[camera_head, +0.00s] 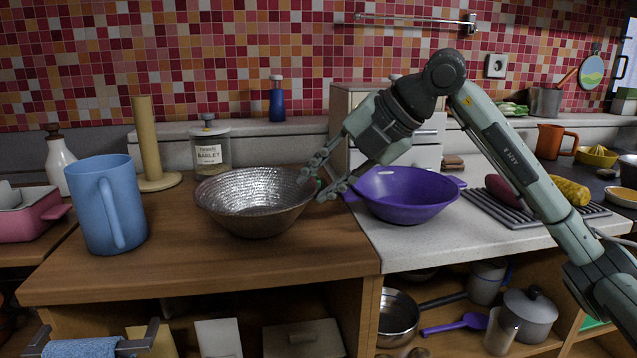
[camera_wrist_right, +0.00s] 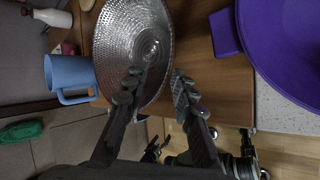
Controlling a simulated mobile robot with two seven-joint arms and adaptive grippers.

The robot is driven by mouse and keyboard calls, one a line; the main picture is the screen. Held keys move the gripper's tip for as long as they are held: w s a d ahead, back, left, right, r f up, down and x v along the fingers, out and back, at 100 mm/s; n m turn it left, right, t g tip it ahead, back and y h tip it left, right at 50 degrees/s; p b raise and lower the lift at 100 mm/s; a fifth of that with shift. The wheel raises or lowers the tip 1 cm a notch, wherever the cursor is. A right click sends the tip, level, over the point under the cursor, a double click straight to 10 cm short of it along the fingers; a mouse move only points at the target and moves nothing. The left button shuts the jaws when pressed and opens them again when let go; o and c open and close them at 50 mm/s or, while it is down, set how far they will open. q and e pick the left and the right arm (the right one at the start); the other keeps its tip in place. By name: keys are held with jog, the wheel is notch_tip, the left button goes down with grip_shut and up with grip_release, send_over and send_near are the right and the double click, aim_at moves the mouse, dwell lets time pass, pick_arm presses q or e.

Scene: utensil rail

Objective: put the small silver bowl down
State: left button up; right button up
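The small silver bowl (camera_head: 250,190), with a hammered inside, sits upright on the wooden counter near its right end. It also shows in the right wrist view (camera_wrist_right: 125,40). My right gripper (camera_head: 325,178) is at the bowl's right rim. In the right wrist view its fingers (camera_wrist_right: 160,88) are spread, one over the inside of the bowl and one outside the rim, with a gap between them. Dark parts low in that view may be my left gripper (camera_wrist_right: 152,150); they are too small to read.
A purple colander (camera_head: 405,195) stands close to the right of my right gripper on the pale counter. A blue pitcher (camera_head: 105,205) stands left of the bowl. A barley jar (camera_head: 210,150) and a paper-towel post (camera_head: 150,140) stand behind. Bare wood lies in front of the bowl.

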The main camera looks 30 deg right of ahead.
jog(key=v, duration=1.1)
